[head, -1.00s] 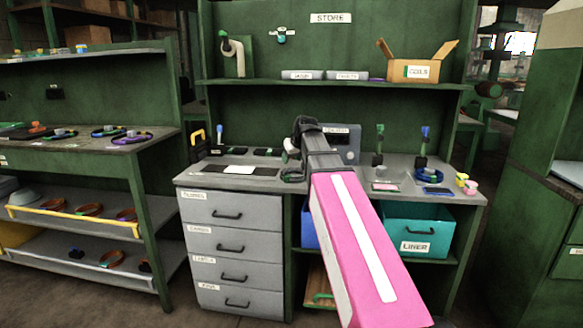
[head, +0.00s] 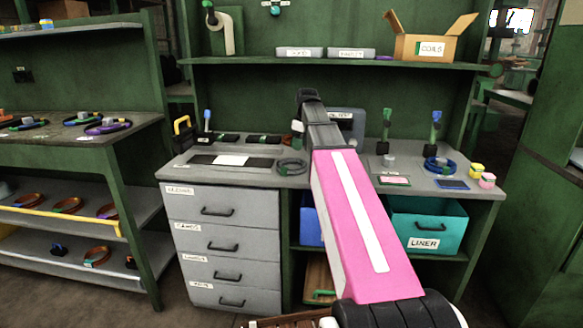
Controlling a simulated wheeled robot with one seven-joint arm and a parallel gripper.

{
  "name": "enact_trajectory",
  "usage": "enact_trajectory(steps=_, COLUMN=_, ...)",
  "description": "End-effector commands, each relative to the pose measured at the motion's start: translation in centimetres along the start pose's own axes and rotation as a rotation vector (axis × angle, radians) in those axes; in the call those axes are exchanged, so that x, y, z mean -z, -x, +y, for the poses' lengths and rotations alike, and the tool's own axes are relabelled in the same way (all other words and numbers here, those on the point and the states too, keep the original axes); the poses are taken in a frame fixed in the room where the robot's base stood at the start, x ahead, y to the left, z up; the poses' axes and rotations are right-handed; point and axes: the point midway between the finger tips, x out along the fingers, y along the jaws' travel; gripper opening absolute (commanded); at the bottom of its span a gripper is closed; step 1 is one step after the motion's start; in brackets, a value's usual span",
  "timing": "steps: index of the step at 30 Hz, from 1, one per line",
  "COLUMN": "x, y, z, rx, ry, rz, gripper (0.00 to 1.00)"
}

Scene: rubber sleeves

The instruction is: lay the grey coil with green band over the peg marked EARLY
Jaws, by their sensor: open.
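A grey coil (head: 291,167) lies on the bench top, just left of my arm; its green band cannot be made out at this size. My gripper (head: 297,138) hangs at the end of my arm, above and behind the coil and apart from it; it is open and partly hidden by my arm. Upright pegs stand at the right of the bench: a green-topped peg (head: 387,130) and a blue-topped peg (head: 436,128) with a blue coil (head: 439,165) at its foot. Another blue-topped peg (head: 207,119) stands at the back left. I cannot read EARLY on any peg.
A grey box (head: 353,122) stands behind my arm. Yellow and pink blocks (head: 487,180) sit at the bench's right end. An upper shelf (head: 270,60) overhangs the back. My pink arm link hides the bench's middle.

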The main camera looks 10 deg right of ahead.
Motion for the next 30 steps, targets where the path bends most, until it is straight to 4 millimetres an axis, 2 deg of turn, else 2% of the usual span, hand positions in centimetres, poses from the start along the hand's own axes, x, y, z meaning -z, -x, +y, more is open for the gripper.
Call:
enact_trajectory(steps=3, x=0.0, y=-1.7, z=0.0, rx=0.001, ry=-0.001, rz=0.0, gripper=0.53)
enact_trajectory(steps=11, x=0.2, y=-3.1, z=0.1, rx=-0.001, ry=-0.001, rz=0.001, gripper=0.53)
enact_trajectory(steps=21, x=0.5, y=-7.2, z=0.2, rx=0.001, ry=-0.003, rz=0.0, gripper=0.53)
enact_trajectory(steps=29, x=0.6, y=-7.5, z=0.2, rx=-0.001, ry=-0.003, rz=0.002, gripper=0.53)
enact_trajectory(steps=30, x=0.6, y=-7.5, z=0.2, rx=-0.001, ry=-0.003, rz=0.002, gripper=0.43)
